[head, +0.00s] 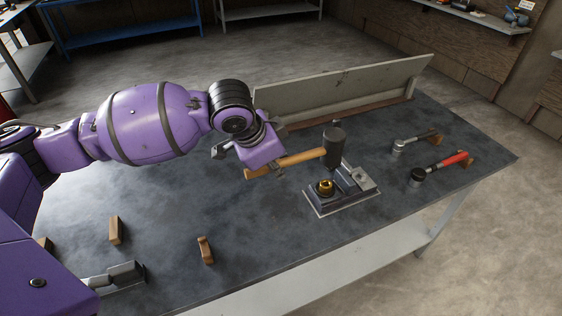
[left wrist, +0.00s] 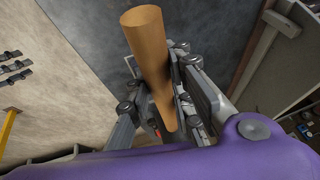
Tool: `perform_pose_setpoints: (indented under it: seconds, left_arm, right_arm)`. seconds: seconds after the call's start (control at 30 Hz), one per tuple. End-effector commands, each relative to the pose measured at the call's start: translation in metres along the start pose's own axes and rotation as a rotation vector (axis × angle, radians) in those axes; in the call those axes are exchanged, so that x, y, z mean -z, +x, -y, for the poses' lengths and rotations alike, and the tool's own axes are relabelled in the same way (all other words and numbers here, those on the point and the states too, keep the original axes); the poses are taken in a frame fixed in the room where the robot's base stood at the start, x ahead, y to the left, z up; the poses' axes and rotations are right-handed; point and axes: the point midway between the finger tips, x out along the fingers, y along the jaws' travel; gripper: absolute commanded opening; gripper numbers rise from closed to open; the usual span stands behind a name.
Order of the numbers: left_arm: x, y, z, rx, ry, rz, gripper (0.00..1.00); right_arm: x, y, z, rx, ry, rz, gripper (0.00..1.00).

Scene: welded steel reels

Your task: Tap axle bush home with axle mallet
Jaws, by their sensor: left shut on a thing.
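My left gripper (head: 245,160) is shut on the wooden handle of the axle mallet (head: 334,148). The mallet's dark cylindrical head is up in the air, over the back part of the steel fixture (head: 343,200). The yellow-gold axle bush (head: 325,187) sits in the fixture, in front of and below the head, and a gap shows between them. How deep the bush sits I cannot tell. In the left wrist view the handle (left wrist: 147,45) runs between the fingers of the gripper (left wrist: 165,95); the head is hidden there.
Two other hammers, one grey (head: 399,147) and one with a red handle (head: 450,160), lie on the right of the dark bench. Small wooden blocks (head: 115,230) (head: 205,250) stand at front left. A low upright board (head: 340,90) lines the back.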

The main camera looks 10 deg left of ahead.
Motion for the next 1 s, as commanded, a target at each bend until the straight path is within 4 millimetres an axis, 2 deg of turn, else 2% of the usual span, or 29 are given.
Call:
perform_pose_setpoints:
  seconds: [0.13, 0.97, 1.0]
  left_arm:
    - [-0.002, 0.006, -0.001, 0.001, 0.0, -0.001, 0.0]
    - [-0.028, 0.064, -0.015, -0.001, -0.001, 0.001, 0.0]
    - [-0.027, 0.062, -0.014, 0.001, 0.0, -0.001, 0.0]
  right_arm:
    - [0.004, 0.001, 0.0, 0.001, -0.001, -0.007, 0.4]
    - [-0.008, 0.0, -0.003, -0.005, 0.0, 0.01, 0.4]
    - [-0.006, 0.0, -0.003, -0.006, 0.0, 0.007, 0.4]
